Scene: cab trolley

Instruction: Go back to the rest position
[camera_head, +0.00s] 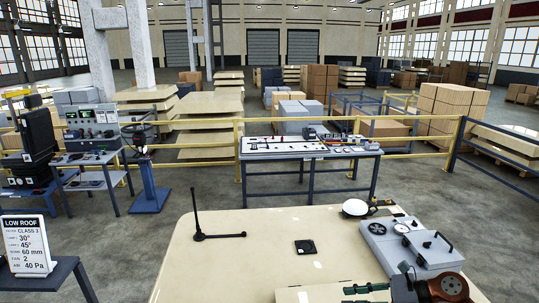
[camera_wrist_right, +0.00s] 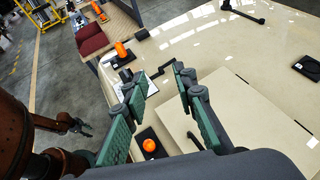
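My right gripper (camera_head: 372,290) is at the bottom right of the head view, low over the near right part of the cream roof panel (camera_head: 240,270). In the right wrist view its two green fingers (camera_wrist_right: 160,105) stand apart, with nothing between them. A raised cream hatch or plate (camera_wrist_right: 245,125) lies beneath them. My left gripper is outside the head view. A copper-coloured arm, which seems to be my left one, enters the wrist view from the left; its dark gripper (camera_wrist_right: 75,125) is too small to read.
A grey case with a gauge (camera_head: 425,245) and a white dome (camera_head: 355,208) stand at the panel's right. A black lever (camera_head: 200,232) and a black square (camera_head: 305,246) lie on it.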

